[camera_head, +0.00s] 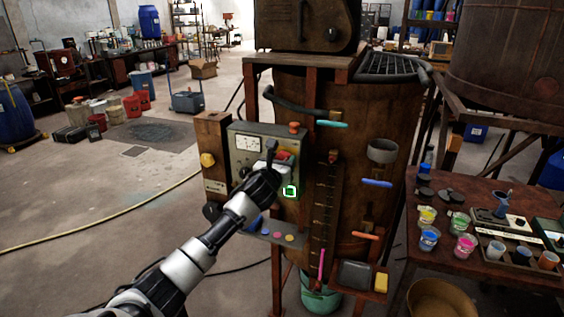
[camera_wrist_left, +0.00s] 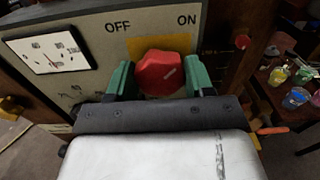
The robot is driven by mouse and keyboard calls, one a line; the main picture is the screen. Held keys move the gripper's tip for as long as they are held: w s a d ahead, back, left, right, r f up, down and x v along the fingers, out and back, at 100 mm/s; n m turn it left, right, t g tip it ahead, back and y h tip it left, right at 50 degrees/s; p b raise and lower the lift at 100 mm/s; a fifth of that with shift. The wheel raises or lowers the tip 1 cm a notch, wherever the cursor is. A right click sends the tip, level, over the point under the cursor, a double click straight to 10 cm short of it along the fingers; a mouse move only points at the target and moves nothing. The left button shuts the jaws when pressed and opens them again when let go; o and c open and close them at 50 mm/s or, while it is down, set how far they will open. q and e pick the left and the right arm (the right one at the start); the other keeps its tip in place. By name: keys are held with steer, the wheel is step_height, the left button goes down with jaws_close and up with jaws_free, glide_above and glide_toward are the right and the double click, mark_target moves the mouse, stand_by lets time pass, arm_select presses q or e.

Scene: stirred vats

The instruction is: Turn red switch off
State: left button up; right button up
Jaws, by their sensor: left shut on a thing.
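The red switch (camera_wrist_left: 160,73) is a rounded red knob on a grey control panel (camera_wrist_left: 60,22), with a yellow patch behind it. The labels OFF, at upper left, and ON, at upper right, stand above it. In the head view the switch (camera_head: 284,156) shows partly behind my left gripper (camera_head: 277,164). My right gripper is not in view.
The panel is fixed to a large rusty vat (camera_head: 350,210) with handles and brackets sticking out. A small shelf with coloured buttons (camera_head: 278,238) juts out below the panel. A table with paint cups (camera_head: 462,247) stands at right. Open floor lies at left.

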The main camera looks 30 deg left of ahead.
arm_select(q)
steer(key=n, duration=0.9)
steer(key=n+p, duration=0.1)
steer(key=n, duration=0.7)
steer(key=shift+a+f+n, duration=0.1)
steer(key=shift+f+n, duration=0.1)
steer(key=shift+n, duration=0.2)
stand_by(0.5)
steer(key=o, duration=0.9)
steer(key=shift+s, duration=0.1)
